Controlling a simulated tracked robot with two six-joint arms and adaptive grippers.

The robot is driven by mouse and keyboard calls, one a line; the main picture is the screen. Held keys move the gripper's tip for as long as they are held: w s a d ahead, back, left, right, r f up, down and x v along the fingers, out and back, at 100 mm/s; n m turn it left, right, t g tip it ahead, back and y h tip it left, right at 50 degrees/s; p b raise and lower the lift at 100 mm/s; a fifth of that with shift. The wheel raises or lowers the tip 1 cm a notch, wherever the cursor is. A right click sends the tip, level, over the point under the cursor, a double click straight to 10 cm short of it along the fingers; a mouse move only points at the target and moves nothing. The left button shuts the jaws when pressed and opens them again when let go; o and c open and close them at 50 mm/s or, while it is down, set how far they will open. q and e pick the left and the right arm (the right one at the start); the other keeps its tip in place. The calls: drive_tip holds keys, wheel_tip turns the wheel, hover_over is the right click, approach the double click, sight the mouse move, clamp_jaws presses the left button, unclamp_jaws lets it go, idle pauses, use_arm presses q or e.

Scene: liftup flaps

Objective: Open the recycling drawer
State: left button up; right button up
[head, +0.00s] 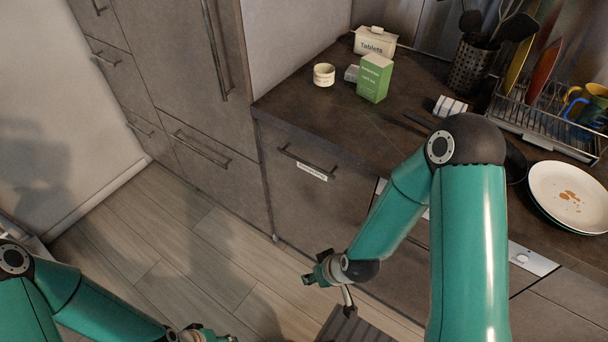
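The drawer front (314,205) under the counter is grey-brown and has a dark bar handle (306,162). A small white label sits just below the handle, its text too small to read. The drawer looks closed, flush with the cabinet. My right gripper (333,299) is in front of and below the drawer, apart from the handle. My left gripper (205,336) is at the bottom edge, mostly cut off, far from the drawer.
The countertop (325,120) holds a Tablets box (375,42), a green box (374,78), a small round tin (324,75), a dish rack and stained plates (568,197). A tall cabinet (190,90) stands left of the drawer.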

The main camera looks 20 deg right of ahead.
drive_tip(key=w+n+t+b, duration=0.4)
drive_tip(key=w+b, duration=0.3)
use_arm(q)
wheel_tip(320, 180, down, 26)
drive_tip(key=f+b, duration=0.1)
drive_tip(key=b, duration=1.6)
use_arm(e)
drive_tip(key=n+t+h, duration=0.5)
drive_tip(key=n+t, duration=0.3)
drive_tip(key=n, duration=0.1)
approach(305, 162)
drive_tip(key=d+f+v, duration=0.1)
drive_tip(key=v, duration=0.5)
use_arm(q)
wheel_tip(305, 162, up, 12)
drive_tip(key=p, duration=1.2)
drive_tip(key=shift+r, duration=0.25)
use_arm(e)
drive_tip(key=shift+a+x, duration=0.15)
drive_tip(key=shift+x, duration=2.5)
drive_tip(key=shift+a+x, duration=0.15)
drive_tip(key=shift+x, duration=2.55)
drive_tip(key=shift+a+x, duration=0.15)
drive_tip(key=shift+x, duration=2.5)
drive_tip(key=shift+r, duration=0.1)
